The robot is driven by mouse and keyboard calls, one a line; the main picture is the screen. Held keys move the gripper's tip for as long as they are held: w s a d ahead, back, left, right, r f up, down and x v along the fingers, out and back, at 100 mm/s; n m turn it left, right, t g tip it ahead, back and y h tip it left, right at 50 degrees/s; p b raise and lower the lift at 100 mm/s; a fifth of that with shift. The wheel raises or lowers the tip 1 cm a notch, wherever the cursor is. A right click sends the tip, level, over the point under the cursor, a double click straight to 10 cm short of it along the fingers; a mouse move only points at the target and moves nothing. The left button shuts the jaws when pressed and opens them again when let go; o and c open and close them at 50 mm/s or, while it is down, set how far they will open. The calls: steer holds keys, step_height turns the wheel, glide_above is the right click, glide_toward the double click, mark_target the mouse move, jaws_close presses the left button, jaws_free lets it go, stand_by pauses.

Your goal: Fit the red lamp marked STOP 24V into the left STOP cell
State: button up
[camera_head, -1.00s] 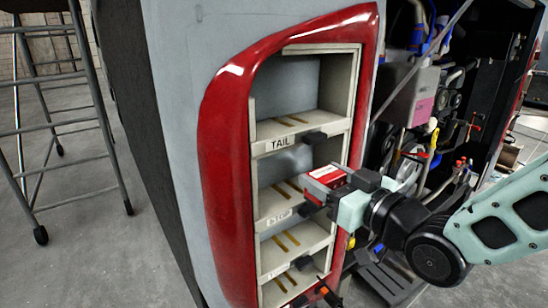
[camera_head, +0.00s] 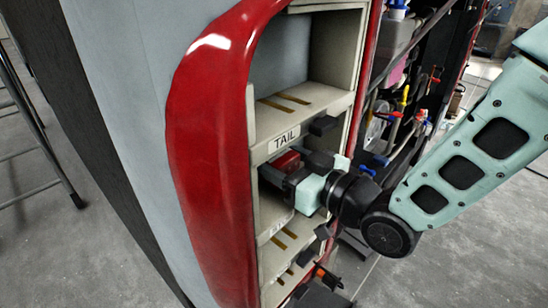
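The red lamp (camera_head: 287,160) is between the dark fingers of my gripper (camera_head: 296,170), which looks shut on it. Lamp and fingertips reach into the second cell (camera_head: 270,205), directly below the shelf edge labelled TAIL (camera_head: 284,138). The lamp's printed marking cannot be read now. My gripper covers much of this cell's opening and part of its lower label strip (camera_head: 276,229), which I cannot read. I cannot tell whether the lamp touches the cell's floor or back.
The top cell (camera_head: 290,100) is empty, with two brass-coloured strips on its floor. Dark blocks (camera_head: 324,125) stick out from the shelf edges at the right. A curved red surround (camera_head: 207,150) borders the cells. An open engine bay (camera_head: 400,100) lies to the right.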

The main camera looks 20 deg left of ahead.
steer(key=shift+f, duration=0.15)
steer(key=o, duration=1)
steer(key=shift+o, duration=0.2)
